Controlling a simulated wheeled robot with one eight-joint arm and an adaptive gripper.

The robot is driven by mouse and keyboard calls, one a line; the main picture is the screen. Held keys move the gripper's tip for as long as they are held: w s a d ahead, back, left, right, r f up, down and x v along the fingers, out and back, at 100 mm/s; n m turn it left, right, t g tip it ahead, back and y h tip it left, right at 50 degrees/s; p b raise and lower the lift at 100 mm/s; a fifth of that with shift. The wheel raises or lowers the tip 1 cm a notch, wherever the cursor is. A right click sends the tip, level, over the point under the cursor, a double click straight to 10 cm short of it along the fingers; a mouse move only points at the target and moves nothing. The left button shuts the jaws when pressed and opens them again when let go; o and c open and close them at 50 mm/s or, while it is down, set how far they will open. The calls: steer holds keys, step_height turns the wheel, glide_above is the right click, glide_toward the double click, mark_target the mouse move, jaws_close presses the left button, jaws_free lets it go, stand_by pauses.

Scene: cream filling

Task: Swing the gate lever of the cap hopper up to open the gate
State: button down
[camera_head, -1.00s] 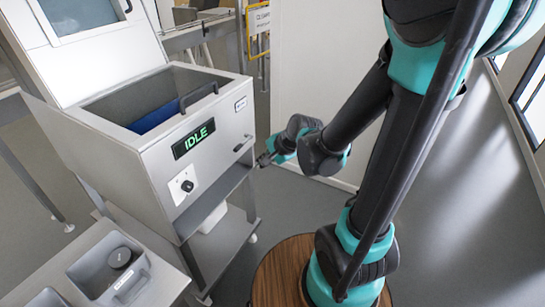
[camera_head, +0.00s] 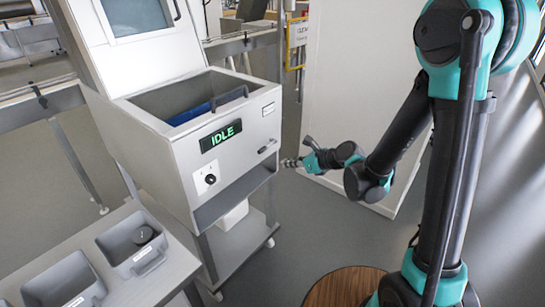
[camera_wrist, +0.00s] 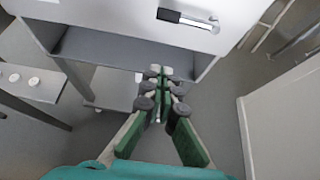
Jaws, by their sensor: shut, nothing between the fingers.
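The cap hopper (camera_head: 165,140) is a grey metal box with an open top and a green "IDLE" display. Its gate lever (camera_head: 267,146) is a short dark handle on the right of the front face. In the wrist view the lever (camera_wrist: 187,18) lies nearly level, with a black end at left and a bright metal part at right. My gripper (camera_head: 285,162) is just right of and below the lever, apart from it. In the wrist view the fingertips (camera_wrist: 162,74) are together and empty, below the lever in the picture.
A black knob (camera_head: 210,180) sits on the hopper front, and a white container (camera_head: 233,214) stands beneath it. Grey bins (camera_head: 133,245) stand on the bench at lower left. Open floor lies between.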

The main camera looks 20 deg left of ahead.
mark_target(267, 146)
steer(key=w+a+f, duration=0.1)
steer(key=w+a, duration=0.2)
steer(key=a, duration=0.5)
steer(key=shift+w+a, duration=0.3)
steer(key=shift+a, duration=0.05)
stand_by(0.4)
